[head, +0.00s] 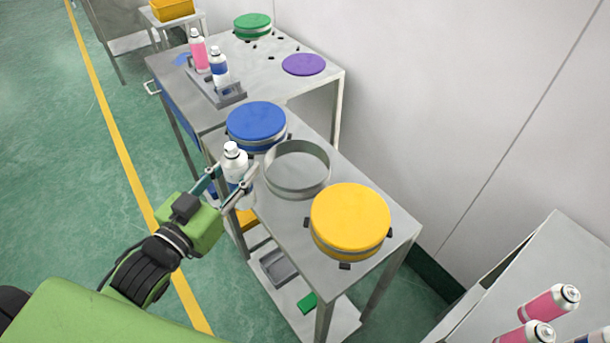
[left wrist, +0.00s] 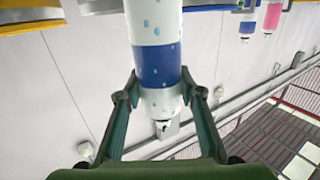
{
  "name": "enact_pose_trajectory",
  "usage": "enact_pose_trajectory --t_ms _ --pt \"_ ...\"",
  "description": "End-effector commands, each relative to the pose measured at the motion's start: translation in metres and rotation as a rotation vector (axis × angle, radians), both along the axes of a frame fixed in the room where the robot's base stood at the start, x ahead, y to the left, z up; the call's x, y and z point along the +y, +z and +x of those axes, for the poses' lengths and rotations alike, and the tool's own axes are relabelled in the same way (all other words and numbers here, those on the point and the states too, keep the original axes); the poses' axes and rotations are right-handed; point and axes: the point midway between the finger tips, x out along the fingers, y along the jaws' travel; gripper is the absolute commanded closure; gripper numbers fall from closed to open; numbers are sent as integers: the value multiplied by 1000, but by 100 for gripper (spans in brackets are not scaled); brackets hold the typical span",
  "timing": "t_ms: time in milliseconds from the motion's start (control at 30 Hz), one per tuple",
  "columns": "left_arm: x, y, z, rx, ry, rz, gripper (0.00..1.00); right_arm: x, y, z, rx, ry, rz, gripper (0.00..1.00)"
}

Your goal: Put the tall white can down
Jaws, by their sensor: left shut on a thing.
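The tall white can (head: 234,160) is upright in my left gripper (head: 236,184), at the left edge of the near metal table (head: 225,148). My left gripper is shut on it, with a finger on either side. In the left wrist view the can (left wrist: 158,62) shows a broad blue band and blue drops, and the fingers (left wrist: 160,92) close around its upper part near the cap. I cannot tell whether its base touches the table. My right gripper is not in view.
An open grey ring (head: 297,170) stands right of the can, between a blue-lidded drum (head: 256,122) and a yellow-lidded drum (head: 350,218). A pink can (head: 198,50) and a blue-banded can (head: 219,66) stand on the far table. More pink cans (head: 549,303) stand at lower right.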

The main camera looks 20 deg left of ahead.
Motion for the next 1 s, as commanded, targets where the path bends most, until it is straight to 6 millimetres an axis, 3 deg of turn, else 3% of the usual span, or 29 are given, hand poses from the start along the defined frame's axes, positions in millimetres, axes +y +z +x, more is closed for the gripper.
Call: enact_pose_trajectory --t_ms 100,233,433,600,1000 --pt "20 12 8 -5 -70 14 94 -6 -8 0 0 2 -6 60" --pt "32 35 19 -4 -140 13 94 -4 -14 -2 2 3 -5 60" --pt "31 75 34 -3 -235 6 94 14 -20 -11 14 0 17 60" --pt "25 95 40 -2 -278 0 94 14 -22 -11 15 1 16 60" --pt "7 93 56 -8 -287 -4 94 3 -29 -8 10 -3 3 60"
